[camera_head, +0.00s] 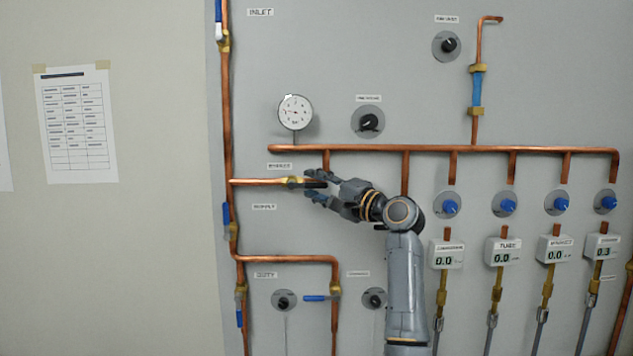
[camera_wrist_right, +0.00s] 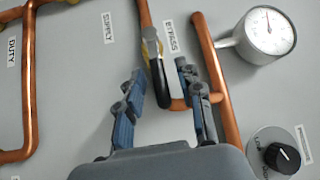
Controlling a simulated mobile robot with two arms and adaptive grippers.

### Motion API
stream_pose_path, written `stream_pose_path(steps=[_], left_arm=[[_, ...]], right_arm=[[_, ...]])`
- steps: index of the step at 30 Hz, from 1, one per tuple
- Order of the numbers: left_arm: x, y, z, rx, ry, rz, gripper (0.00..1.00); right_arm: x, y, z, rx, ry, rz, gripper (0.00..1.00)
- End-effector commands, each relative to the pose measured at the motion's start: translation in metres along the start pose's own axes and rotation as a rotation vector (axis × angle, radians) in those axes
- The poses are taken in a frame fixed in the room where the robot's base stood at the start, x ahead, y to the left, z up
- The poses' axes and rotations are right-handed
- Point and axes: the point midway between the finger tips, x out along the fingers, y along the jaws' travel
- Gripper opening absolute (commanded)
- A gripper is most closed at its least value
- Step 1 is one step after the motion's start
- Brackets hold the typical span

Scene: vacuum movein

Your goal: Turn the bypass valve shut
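The bypass valve (camera_head: 293,182) is a brass valve on a horizontal copper pipe, below the "BYPASS" label. Its dark lever (camera_head: 315,184) points right, along the pipe. In the right wrist view the brass body (camera_wrist_right: 151,47) and black lever (camera_wrist_right: 158,82) show between and slightly beyond my fingers. My right gripper (camera_head: 315,186) reaches in from the right; it also shows in the right wrist view (camera_wrist_right: 160,84). Its blue-padded fingers are open, one on each side of the lever, with visible gaps. My left gripper is not in view.
A pressure gauge (camera_head: 295,112) and a black knob (camera_head: 369,121) sit above the valve. The long copper manifold (camera_head: 440,149) runs just above my gripper. A vertical copper pipe (camera_head: 227,120) stands to the left, with a blue-handled valve (camera_head: 229,218) lower down.

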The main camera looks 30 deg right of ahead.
Motion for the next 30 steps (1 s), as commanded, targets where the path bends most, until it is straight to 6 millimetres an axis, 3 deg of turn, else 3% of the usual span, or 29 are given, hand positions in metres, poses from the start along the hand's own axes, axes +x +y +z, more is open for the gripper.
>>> stream_pose_path(steps=[5,11,23,30], left_arm=[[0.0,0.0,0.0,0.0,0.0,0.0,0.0],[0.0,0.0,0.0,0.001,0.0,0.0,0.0],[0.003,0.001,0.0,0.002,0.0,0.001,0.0],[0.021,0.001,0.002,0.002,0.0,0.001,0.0]], right_arm=[[0.0,0.0,0.0,0.0,0.0,0.0,0.36],[0.0,0.0,0.0,0.0,0.0,0.0,0.0],[0.0,0.002,0.001,0.008,0.001,-0.007,0.0],[-0.001,0.011,0.002,0.067,0.018,-0.067,0.0]])
